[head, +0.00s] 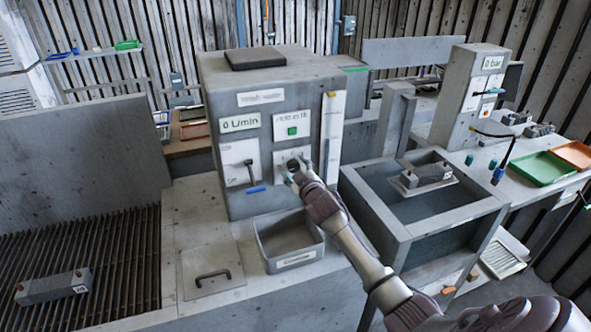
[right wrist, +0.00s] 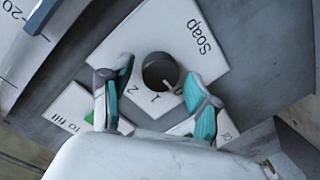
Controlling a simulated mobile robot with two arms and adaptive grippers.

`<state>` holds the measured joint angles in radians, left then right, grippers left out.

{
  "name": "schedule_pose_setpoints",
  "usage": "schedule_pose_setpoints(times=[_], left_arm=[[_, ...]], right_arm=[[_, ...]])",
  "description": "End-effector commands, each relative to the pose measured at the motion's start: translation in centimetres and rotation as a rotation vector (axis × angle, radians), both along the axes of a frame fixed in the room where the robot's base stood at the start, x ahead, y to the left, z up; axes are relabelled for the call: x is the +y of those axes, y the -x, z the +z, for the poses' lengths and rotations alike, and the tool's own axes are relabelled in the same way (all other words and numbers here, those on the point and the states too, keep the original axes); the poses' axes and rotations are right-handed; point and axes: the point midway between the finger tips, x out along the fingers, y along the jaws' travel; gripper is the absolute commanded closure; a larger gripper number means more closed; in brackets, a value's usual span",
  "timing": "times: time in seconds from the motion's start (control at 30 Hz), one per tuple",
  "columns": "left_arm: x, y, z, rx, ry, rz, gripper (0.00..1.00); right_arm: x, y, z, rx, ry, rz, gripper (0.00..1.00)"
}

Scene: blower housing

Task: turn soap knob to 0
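The soap knob (right wrist: 160,70) is a dark round knob on a white plate (right wrist: 150,38) marked "Soap", with the figures 1 and 2 showing beside it. A small light mark shows at its rim near the 1; its exact setting is unclear. My right gripper (right wrist: 159,79) is open, with one teal-padded finger on each side of the knob. A gap shows at the left finger; the right fingertip is very close, and contact is unclear. In the head view the right gripper (head: 294,172) is at the grey machine's front and partly hides the plate. My left gripper is not in view.
The grey machine (head: 216,95) also carries a "0 L/min" display (head: 240,123), a lever plate (head: 233,168) and a green button (head: 292,131). A grey tray (head: 322,247) stands below the knob. A water basin (head: 375,215) is right of my forearm.

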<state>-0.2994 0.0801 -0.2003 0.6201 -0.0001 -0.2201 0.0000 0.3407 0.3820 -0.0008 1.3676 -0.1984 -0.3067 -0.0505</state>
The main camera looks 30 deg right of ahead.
Motion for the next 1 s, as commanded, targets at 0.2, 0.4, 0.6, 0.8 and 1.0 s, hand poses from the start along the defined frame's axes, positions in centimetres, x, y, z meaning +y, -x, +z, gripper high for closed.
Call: schedule_pose_setpoints(times=[0.2,0.4,0.6,0.8,1.0], left_arm=[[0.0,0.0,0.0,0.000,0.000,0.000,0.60],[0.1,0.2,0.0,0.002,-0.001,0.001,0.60],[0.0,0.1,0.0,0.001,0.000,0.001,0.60],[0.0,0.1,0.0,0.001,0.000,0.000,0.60],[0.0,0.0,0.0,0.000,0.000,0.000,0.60]], right_arm=[[0.0,0.0,0.1,-0.002,0.000,0.000,0.35],[0.2,0.7,0.1,-0.001,-0.001,0.000,0.35],[1.0,4.0,0.4,-0.001,-0.001,0.002,0.35],[2.0,8.1,0.8,0.000,-0.001,0.001,0.35],[2.6,10.8,1.2,0.000,-0.001,0.001,0.35]])
